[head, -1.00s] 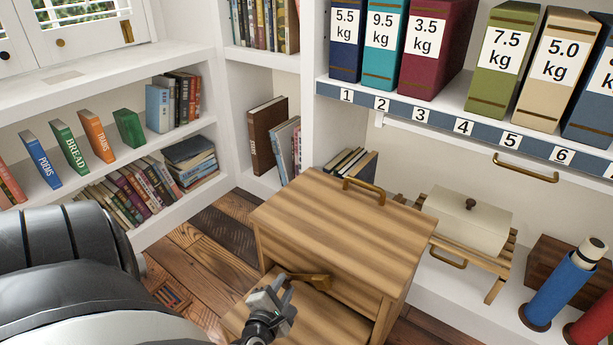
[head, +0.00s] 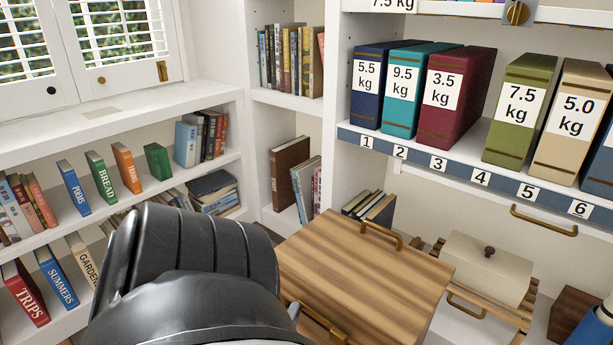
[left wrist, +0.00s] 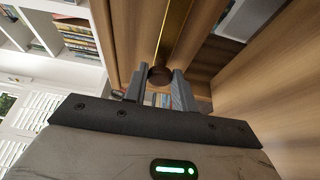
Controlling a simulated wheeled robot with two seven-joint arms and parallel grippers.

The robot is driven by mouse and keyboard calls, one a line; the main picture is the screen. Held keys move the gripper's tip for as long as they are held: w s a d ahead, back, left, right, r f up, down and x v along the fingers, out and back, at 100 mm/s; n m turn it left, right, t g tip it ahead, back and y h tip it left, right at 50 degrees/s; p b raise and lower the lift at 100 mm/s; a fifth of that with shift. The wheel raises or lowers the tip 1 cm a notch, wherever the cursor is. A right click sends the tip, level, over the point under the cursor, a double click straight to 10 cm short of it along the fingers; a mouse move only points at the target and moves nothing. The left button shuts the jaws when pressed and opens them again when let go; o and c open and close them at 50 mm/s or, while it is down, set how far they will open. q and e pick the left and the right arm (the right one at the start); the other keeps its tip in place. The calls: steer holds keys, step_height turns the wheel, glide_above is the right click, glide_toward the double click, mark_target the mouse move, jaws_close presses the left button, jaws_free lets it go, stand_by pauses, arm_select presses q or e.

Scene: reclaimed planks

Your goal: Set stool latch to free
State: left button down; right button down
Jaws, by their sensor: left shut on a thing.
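The wooden stool (head: 365,262) stands at the bottom centre of the head view, with a brass handle on its top. The brass latch (head: 322,322) shows on its near side, partly hidden by my left arm. In the left wrist view the latch is a long brass bar (left wrist: 176,32) ending in a dark round knob (left wrist: 160,76). My left gripper (left wrist: 158,88) has its two fingers on either side of the knob end and is shut on it. My left arm hides this gripper in the head view. My right gripper is not in view.
White shelves with books (head: 115,178) stand at the left and back. A shelf of weight-labelled binders (head: 450,95) is above right. A cream lidded box (head: 487,268) on a slatted wooden rack stands right of the stool. My left arm covers the lower left.

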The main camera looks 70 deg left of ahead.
arm_select(q)
steer(key=shift+r, duration=0.1)
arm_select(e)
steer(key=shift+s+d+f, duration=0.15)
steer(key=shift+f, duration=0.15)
arm_select(q)
steer(key=c, duration=1.1)
jaws_free()
steer(key=shift+c, duration=0.2)
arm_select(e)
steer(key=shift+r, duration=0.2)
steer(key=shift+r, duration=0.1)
